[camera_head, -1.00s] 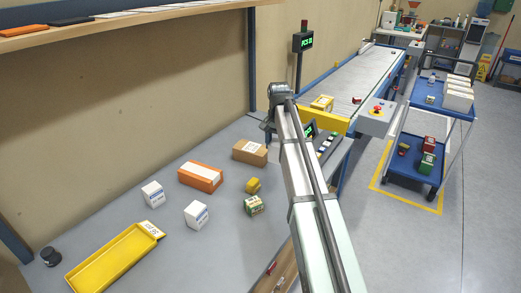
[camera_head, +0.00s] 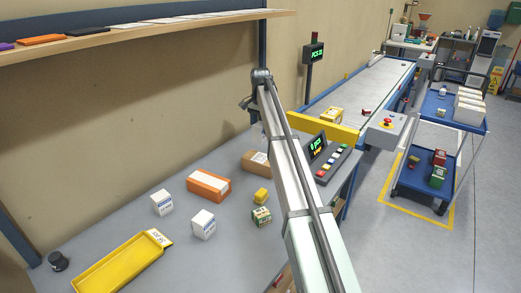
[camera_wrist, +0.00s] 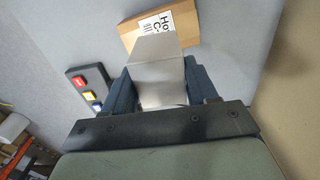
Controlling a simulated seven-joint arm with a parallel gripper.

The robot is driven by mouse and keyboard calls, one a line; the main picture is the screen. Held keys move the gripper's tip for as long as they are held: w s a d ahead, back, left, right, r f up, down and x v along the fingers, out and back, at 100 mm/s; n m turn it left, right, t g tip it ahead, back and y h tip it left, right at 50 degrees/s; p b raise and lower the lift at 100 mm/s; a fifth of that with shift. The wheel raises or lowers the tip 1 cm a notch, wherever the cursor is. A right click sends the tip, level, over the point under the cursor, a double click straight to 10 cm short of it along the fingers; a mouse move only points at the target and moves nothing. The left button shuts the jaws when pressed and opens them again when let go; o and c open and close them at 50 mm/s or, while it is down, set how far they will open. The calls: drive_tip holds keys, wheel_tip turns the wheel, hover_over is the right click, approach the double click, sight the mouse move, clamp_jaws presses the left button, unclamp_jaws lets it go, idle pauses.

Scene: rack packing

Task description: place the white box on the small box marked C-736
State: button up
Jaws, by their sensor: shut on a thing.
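In the wrist view my gripper (camera_wrist: 157,82) is shut on a plain white-grey box (camera_wrist: 158,68), held between its two dark fingers. Beyond it is a brown cardboard box (camera_wrist: 190,27) with a white label that shows "Ho" and "C-"; the held box hides the rest of the label. I cannot tell whether the two boxes touch. In the head view a brown box (camera_head: 252,161) lies on the table, partly behind my arm.
On the table (camera_head: 185,262) are an orange box (camera_head: 209,186), two white boxes (camera_head: 162,203) (camera_head: 203,225), a small yellow box (camera_head: 262,196), a green box (camera_head: 261,217) and a yellow tray (camera_head: 118,266). A button console (camera_head: 332,158) stands right of my arm. A wall is behind.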

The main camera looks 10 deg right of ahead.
sight(260, 125)
drive_tip(key=shift+f, duration=4.2)
drive_tip(key=shift+f, duration=0.1)
drive_tip(key=o, duration=1.2)
drive_tip(key=shift+c, duration=0.2)
wheel_tip(260, 125, up, 12)
drive_tip(key=shift+r, duration=0.15)
